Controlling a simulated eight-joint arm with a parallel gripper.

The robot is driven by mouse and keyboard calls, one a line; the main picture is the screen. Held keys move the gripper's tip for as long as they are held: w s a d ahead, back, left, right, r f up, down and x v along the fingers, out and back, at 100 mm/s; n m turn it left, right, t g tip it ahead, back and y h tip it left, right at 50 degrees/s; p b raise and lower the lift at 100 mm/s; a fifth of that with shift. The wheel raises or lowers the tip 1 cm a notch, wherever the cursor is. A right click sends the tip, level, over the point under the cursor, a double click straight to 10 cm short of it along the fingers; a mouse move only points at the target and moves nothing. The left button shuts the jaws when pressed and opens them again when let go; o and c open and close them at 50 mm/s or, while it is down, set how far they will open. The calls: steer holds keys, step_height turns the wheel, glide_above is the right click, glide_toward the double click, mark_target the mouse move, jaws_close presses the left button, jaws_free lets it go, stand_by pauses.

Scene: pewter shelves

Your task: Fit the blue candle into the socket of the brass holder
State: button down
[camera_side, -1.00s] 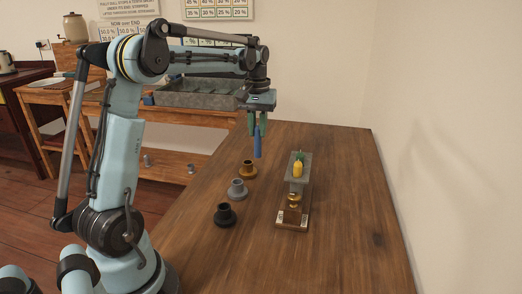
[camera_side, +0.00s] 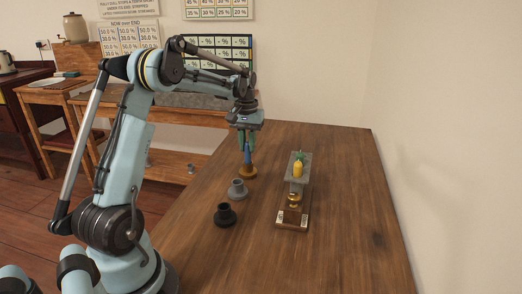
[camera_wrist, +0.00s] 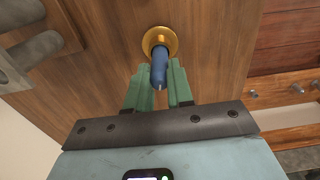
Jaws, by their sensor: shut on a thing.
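The blue candle (camera_side: 247,155) is upright in the green fingers of my gripper (camera_side: 247,143), which is shut on it. The brass holder (camera_side: 247,173) stands on the table directly below the candle. In the side view the candle's lower end meets the top of the holder; I cannot tell whether it is inside the socket. In the wrist view the candle (camera_wrist: 159,70) points at the brass holder's round rim (camera_wrist: 172,40) and covers part of it, between my gripper's fingertips (camera_wrist: 159,66).
A grey holder (camera_side: 237,190) and a black holder (camera_side: 224,215) stand nearer the camera on the wooden table (camera_side: 340,240). To the right is a stand with a grey slab (camera_side: 297,180) bearing a yellow pineapple-like piece (camera_side: 298,169). The table's right side is clear.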

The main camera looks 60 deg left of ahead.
steer(key=shift+f, duration=0.15)
steer(key=c, duration=1)
jaws_free()
step_height(320, 180, up, 12)
steer(key=d+r+m+t, duration=0.1)
steer(key=d+r+m, duration=0.1)
steer(key=d, duration=0.6)
steer(key=s+d+f+m+t, duration=0.2)
steer(key=s+d+f, duration=0.1)
steer(key=d, duration=0.3)
steer(key=s+d+f+m+t, duration=0.2)
steer(key=s+d, duration=0.2)
steer(key=d, duration=0.3)
steer(key=s+d+f+m+t, duration=0.2)
steer(key=s+d+f+m, duration=0.1)
steer(key=d, duration=0.4)
steer(key=shift+s+d+f, duration=0.15)
steer(key=shift+s+f, duration=0.15)
steer(key=shift+s, duration=0.05)
